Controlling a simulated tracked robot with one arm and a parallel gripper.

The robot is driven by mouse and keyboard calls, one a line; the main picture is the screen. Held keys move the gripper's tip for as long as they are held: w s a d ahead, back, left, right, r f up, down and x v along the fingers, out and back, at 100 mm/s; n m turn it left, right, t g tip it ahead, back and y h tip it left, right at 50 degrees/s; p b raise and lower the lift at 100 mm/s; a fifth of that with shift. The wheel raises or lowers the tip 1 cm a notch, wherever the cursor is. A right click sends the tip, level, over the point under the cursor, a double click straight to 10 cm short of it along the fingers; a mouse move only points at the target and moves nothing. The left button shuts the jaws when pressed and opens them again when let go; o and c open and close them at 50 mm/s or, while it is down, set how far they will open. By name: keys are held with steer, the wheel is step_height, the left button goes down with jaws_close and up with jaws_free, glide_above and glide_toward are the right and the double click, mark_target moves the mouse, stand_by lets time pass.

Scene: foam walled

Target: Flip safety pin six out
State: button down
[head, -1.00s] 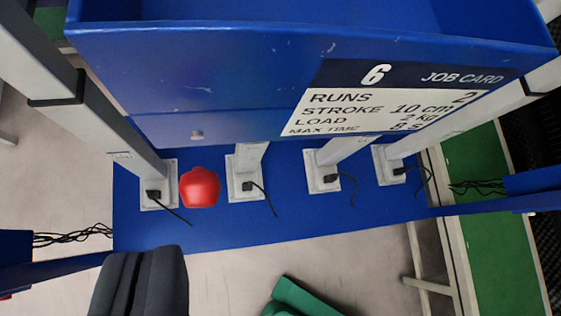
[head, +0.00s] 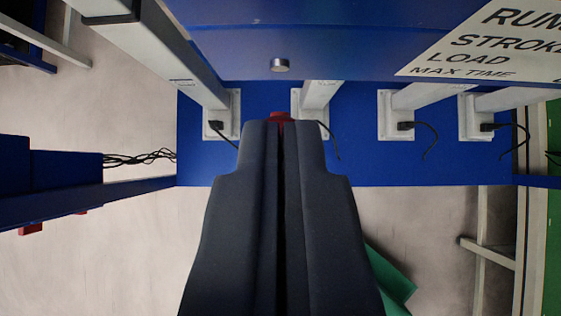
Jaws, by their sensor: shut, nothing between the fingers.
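My gripper (head: 283,124) is shut, its two dark fingers side by side and pointing up the picture. A red piece (head: 279,117) shows just past the fingertips, mostly hidden behind them. I cannot tell whether the fingers touch it, nor whether it is the safety pin. A small silver round knob (head: 280,65) sits on the blue panel (head: 350,45), straight above the fingertips and apart from them.
Several grey posts (head: 200,70) with black cables stand on a blue base (head: 350,160). A green object (head: 390,280) lies at the lower right. Blue beams (head: 100,195) cross at left.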

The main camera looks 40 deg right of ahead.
mark_target(281, 70)
steer(key=x, duration=0.5)
steer(key=shift+d+f, duration=0.15)
steer(key=shift+f, duration=0.05)
steer(key=shift+s+a+b, duration=0.7)
steer(key=shift+s+a, duration=0.4)
steer(key=shift+a, duration=0.3)
steer(key=shift+f, duration=0.1)
steer(key=v, duration=1)
steer(key=shift+p, duration=0.35)
steer(key=shift+w, duration=0.1)
steer(key=shift+r, duration=0.2)
